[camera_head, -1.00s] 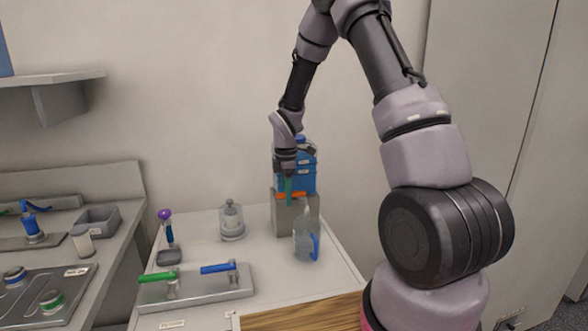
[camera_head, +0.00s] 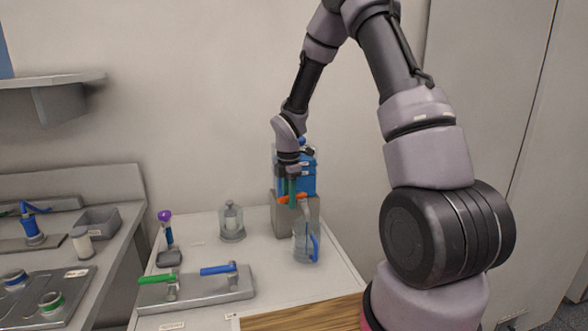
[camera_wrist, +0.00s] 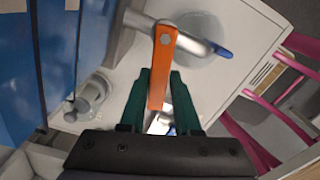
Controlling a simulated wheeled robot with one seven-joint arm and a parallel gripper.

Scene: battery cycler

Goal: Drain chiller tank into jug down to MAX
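The blue chiller tank (camera_head: 310,182) stands on a grey block at the back of the white bench, and its blue side fills the left of the wrist view (camera_wrist: 85,60). Its tap has an orange lever (camera_wrist: 163,62) above a grey spout (camera_wrist: 185,38). The clear jug (camera_head: 304,243) with a blue handle stands upright below the spout, and in the wrist view its round mouth lies under the spout. My gripper (camera_wrist: 160,85) has its green fingers close on both sides of the lever and looks shut on it. The jug's liquid level and MAX mark cannot be made out.
A metal plate (camera_head: 205,292) with green and blue handles lies at the front left of the bench. A clear lidded vessel (camera_head: 232,224) and a purple-topped tool (camera_head: 166,228) stand behind it. A wooden board (camera_head: 300,314) is at the front edge.

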